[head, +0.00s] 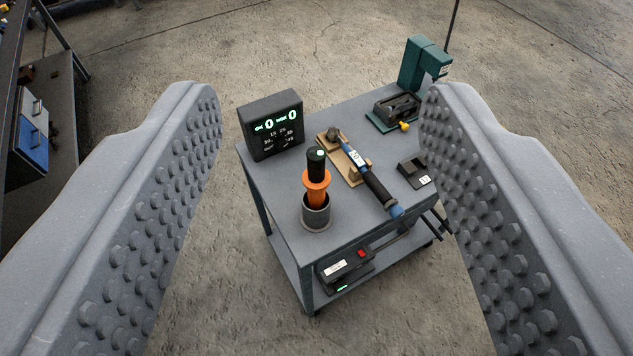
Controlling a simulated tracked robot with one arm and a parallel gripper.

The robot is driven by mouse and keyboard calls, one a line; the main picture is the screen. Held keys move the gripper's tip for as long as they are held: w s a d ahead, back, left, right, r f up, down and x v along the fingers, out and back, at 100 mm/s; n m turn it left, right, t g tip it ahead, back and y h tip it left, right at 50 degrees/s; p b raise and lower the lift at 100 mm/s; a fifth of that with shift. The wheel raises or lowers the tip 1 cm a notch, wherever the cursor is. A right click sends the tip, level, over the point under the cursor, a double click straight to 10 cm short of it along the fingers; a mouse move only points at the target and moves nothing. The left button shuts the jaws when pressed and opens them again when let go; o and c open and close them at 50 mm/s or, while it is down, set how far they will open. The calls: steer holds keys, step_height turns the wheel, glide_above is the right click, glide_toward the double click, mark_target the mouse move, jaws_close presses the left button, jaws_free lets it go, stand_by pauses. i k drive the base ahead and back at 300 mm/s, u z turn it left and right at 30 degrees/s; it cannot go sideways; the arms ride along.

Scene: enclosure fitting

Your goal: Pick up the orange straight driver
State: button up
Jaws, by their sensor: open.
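The orange straight driver (316,183) stands upright in a grey cup-like holder (317,217) near the front left corner of a grey cart top (279,187). It has an orange body and collar and a black upper part with a small green light on its end. Its lower end is hidden inside the holder. My gripper (323,110) is open and empty. Its two studded grey fingers frame the cart from the left and right, and the driver shows between them, apart from both.
A black display (272,125) stands behind the driver. A blue and black tool (367,172) lies on a wooden cradle to its right. A green press-like device (423,64), a vise (396,108) and a small black box (414,172) are farther right. A lower shelf holds a charger-like unit (345,268).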

mark_target(315, 178)
steer(key=z, duration=2.85)
steer(key=k, duration=1.25)
steer(key=u, duration=2.05)
steer(key=i, duration=0.7)
steer(key=u, duration=0.05)
